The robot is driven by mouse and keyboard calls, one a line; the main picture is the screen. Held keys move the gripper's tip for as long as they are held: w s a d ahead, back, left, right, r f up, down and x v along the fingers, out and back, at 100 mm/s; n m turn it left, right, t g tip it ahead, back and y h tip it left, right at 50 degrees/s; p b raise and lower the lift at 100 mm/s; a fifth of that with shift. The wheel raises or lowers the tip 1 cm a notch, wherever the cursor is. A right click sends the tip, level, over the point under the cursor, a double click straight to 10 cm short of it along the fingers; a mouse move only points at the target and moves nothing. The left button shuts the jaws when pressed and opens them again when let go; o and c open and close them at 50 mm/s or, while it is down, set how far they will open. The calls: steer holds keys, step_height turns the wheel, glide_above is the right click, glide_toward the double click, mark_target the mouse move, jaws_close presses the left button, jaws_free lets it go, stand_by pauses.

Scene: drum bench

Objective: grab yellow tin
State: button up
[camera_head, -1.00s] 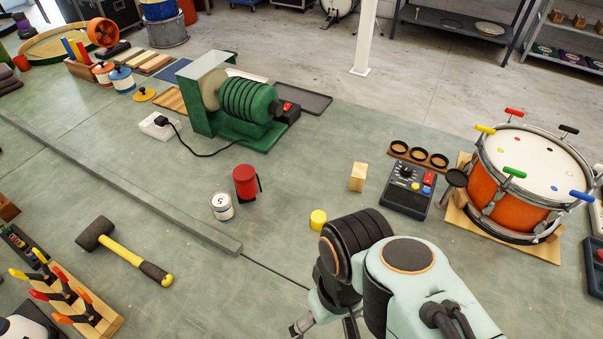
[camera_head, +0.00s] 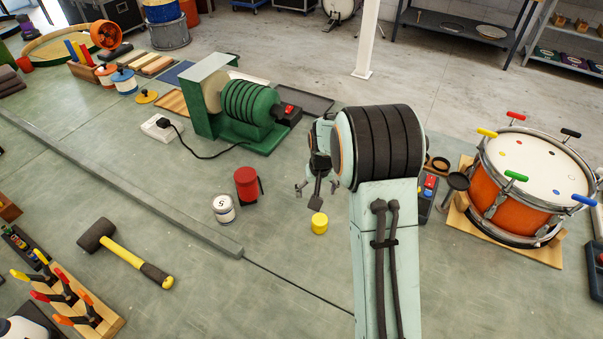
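The yellow tin (camera_head: 319,224) is a small plain yellow cylinder standing upright on the green-grey bench top. My gripper (camera_head: 316,194) shows just above it in the picture, with its fingers spread apart. One dark fingertip shows close to the tin's top edge; I cannot tell whether it touches. Nothing shows between the fingers. The tin stays fully visible, and my arm rises close on its right.
A red mug (camera_head: 247,184) and a white tin marked 5 (camera_head: 223,209) stand left of the yellow tin. A green machine (camera_head: 240,105) is behind. My arm partly covers the dark control box (camera_head: 427,196); an orange drum (camera_head: 497,198) is at right.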

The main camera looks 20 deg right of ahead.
steer(key=g, duration=0.1)
glide_above(320, 219)
steer(key=f, duration=0.4)
steer(key=shift+s+a+f, duration=0.2)
steer(key=shift+s, duration=0.2)
steer(key=f, duration=0.6)
steer(key=shift+w+d+f, duration=0.15)
steer(key=shift+w+f, duration=0.15)
steer(key=shift+w, duration=0.05)
steer(key=c, duration=1.2)
